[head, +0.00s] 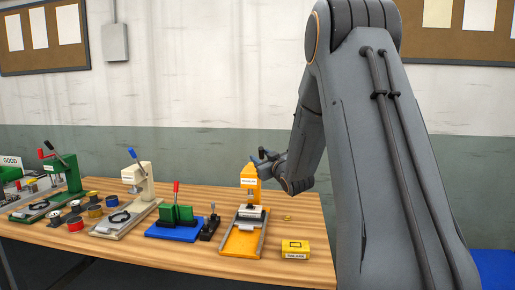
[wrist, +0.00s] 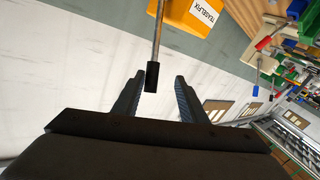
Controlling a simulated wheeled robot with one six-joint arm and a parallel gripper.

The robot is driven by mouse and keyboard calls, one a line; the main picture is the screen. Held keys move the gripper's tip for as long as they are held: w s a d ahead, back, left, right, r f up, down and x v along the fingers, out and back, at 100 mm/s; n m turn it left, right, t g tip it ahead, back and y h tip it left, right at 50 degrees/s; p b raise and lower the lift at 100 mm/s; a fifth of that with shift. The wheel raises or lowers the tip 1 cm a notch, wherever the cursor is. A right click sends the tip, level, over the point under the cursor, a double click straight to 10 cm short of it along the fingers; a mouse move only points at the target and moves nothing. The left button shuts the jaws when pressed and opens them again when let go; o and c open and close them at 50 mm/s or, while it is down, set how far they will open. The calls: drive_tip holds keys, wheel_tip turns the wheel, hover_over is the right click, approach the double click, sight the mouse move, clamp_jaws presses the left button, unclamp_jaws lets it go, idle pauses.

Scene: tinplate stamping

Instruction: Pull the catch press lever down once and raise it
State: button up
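The orange press (head: 250,182) stands on the wooden table at the centre of the head view, with a white label on its head. The labelled orange head also shows at the top of the wrist view (wrist: 184,14). Its lever, a metal rod with a black grip (wrist: 152,76), reaches down into the wrist view between the fingertips. My gripper (wrist: 160,80) is open, with a finger on each side of the grip and gaps visible. In the head view my gripper (head: 268,160) is small and dark beside the press head, and the lever is hard to separate from it.
A blue-based fixture (head: 168,230) is nearer. A yellow box (head: 295,249) sits right of the orange press. Spools (head: 75,224) lie at left.

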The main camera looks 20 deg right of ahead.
drive_tip(key=w, duration=0.2)
drive_tip(key=w+d+p, duration=0.1)
drive_tip(key=w, duration=0.1)
drive_tip(key=w+d+p, duration=0.1)
drive_tip(key=w, duration=0.2)
drive_tip(key=shift+w, duration=0.1)
drive_tip(key=shift+a, duration=0.1)
